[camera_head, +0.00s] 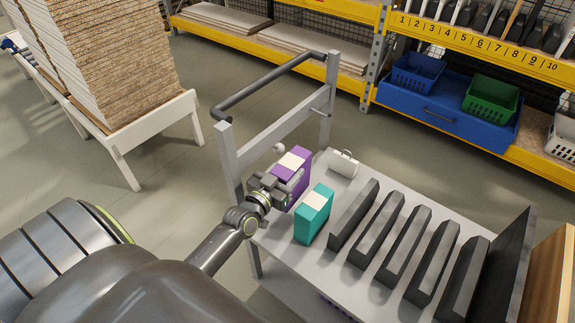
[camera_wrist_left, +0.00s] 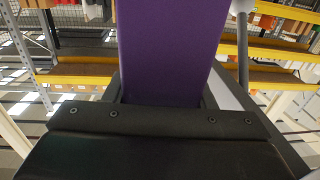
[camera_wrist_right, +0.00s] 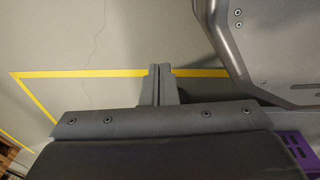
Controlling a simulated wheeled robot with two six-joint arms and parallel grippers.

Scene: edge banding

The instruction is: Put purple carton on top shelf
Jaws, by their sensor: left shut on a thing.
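The purple carton (camera_head: 302,176) has a cream label on top and is at the left end of the grey cart's top shelf (camera_head: 328,256). My left gripper (camera_head: 284,186) is shut on the carton from its near left side. The carton looks upright; I cannot tell whether its base touches the shelf. In the left wrist view the purple carton (camera_wrist_left: 168,50) fills the space between the fingers, which are mostly hidden behind the wrist. In the right wrist view my right gripper (camera_wrist_right: 158,84) is shut and empty, above the floor.
A teal carton (camera_head: 313,216) stands close to the purple one. A white cylinder (camera_head: 343,163) with a handle is behind. Several dark upright dividers (camera_head: 354,215) fill the shelf's right part. The cart's handle frame (camera_head: 275,150) rises at the left. A purple crate (camera_wrist_right: 296,146) shows low down.

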